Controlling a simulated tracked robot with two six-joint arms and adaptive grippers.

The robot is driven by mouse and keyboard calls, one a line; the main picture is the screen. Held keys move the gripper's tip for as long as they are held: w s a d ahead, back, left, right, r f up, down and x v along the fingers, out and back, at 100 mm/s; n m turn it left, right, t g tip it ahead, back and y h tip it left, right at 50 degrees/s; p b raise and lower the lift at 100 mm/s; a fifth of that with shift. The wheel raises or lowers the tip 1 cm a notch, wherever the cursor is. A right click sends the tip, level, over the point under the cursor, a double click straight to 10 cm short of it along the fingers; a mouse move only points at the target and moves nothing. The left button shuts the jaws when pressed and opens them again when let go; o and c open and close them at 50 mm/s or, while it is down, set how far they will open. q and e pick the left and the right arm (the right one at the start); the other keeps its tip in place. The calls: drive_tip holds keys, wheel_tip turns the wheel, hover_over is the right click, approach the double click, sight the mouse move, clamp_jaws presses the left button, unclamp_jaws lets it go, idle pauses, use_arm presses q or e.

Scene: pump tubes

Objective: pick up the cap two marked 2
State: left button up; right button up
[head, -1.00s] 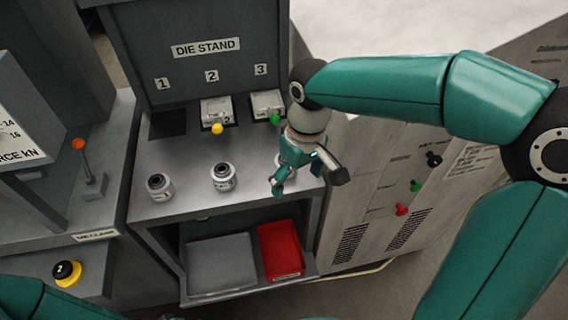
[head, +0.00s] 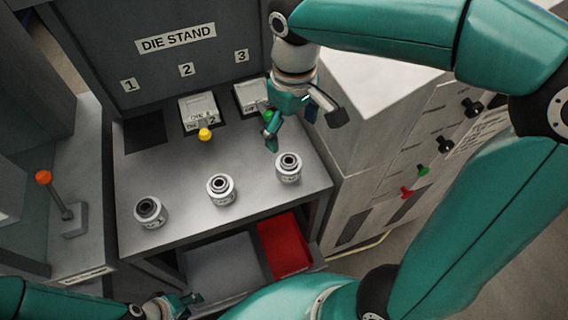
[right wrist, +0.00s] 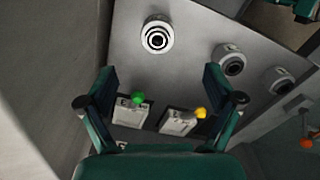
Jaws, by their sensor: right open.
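Three white-grey round caps with dark ringed tops stand upright in a row on the grey stand top. The middle cap (head: 221,189) stands roughly in front of the die marked 2; its own label is too small to read. It also shows in the right wrist view (right wrist: 230,62). The left cap (head: 150,212) and right cap (head: 288,167) flank it. My right gripper (head: 304,130) is open and empty, above the stand's right side, behind the right cap and apart from the middle one. My left gripper (head: 180,304) is low at the bottom left; its jaw state is unclear.
Dies with a yellow knob (head: 205,134) and a green knob (head: 268,116) sit at the back, near my right gripper. A red bin (head: 284,245) is on the shelf below. An orange-topped lever (head: 44,178) stands left. The stand top around the caps is clear.

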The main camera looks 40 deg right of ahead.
sight(289, 166)
wheel_tip(289, 166, down, 10)
drive_tip(key=shift+w+r, duration=0.15)
drive_tip(key=shift+r, duration=0.1)
drive_tip(key=shift+w+d+f, duration=0.1)
drive_tip(key=shift+w+f, duration=0.1)
drive_tip(key=shift+f, duration=1.1)
drive_tip(key=shift+w+d+f, duration=0.1)
drive_tip(key=shift+w+f, duration=0.1)
drive_tip(key=shift+f, duration=1.1)
drive_tip(key=c, duration=1.5)
drive_tip(key=shift+r, duration=0.15)
